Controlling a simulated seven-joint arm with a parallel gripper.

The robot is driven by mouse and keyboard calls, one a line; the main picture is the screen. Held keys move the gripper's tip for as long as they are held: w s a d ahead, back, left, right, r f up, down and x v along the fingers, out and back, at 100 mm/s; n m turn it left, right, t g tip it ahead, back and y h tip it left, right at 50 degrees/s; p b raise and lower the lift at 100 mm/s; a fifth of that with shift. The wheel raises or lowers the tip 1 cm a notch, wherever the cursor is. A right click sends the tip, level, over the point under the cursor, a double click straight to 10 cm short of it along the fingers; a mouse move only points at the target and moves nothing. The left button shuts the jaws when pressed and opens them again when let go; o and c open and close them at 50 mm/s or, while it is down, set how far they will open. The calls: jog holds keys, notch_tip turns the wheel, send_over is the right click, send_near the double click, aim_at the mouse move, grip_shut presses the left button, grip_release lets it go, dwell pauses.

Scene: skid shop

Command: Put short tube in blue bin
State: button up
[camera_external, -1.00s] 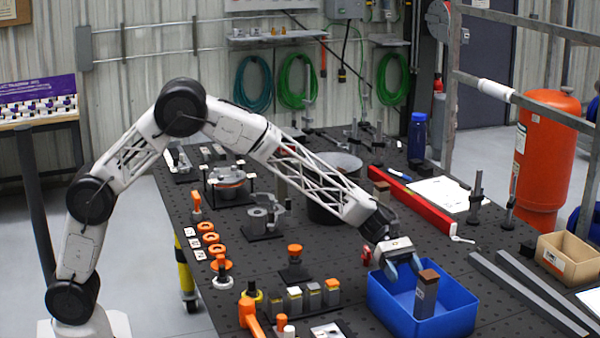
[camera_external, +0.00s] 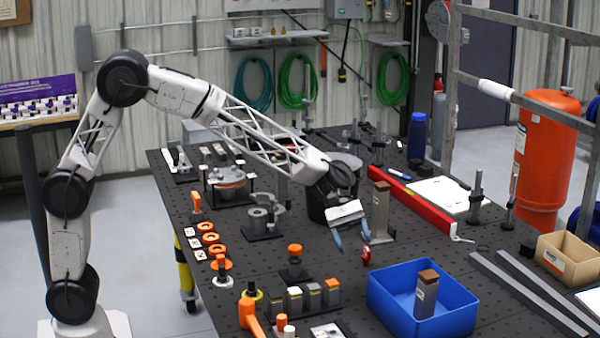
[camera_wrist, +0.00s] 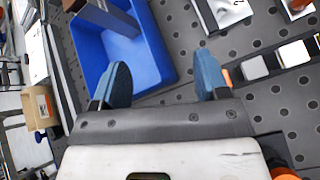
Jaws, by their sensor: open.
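The blue bin (camera_external: 452,322) stands on the dark perforated table at the front right. A short grey square tube with a brown top (camera_external: 427,295) stands in it, tilted slightly, with its top above the rim. In the wrist view the bin (camera_wrist: 150,62) is at the upper left, with the tube (camera_wrist: 110,16) cut off by the top edge. My gripper (camera_external: 352,240) is open and empty above the table, left of and behind the bin. Its two blue fingers (camera_wrist: 163,82) are well apart in the wrist view.
A taller grey tube with a brown top (camera_external: 381,212) stands just right of my gripper. A small red item (camera_external: 366,256) is below the gripper. A red level (camera_external: 425,205) lies behind. Capped blocks (camera_external: 313,296) stand left of the bin; a cardboard box (camera_external: 568,258) is at right.

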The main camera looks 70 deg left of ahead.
jog(key=s+a+m+t+y, duration=0.1)
jog(key=s+a+m+y, duration=0.2)
jog(key=s+a, duration=0.6)
jog(key=s+a+r+m+t+y, duration=0.1)
jog(key=s+a+m+y, duration=0.3)
jog(key=s+a, duration=0.6)
jog(key=s+a+r+m+y, duration=0.1)
jog(key=s+a+m+y, duration=0.2)
jog(key=s, duration=2.4)
jog(key=a+m, duration=0.3)
jog(key=a, duration=0.3)
jog(key=shift+a+r+m+t+y, duration=0.15)
jog(key=shift+a+m+t+y, duration=0.15)
jog(key=shift+m+t, duration=0.1)
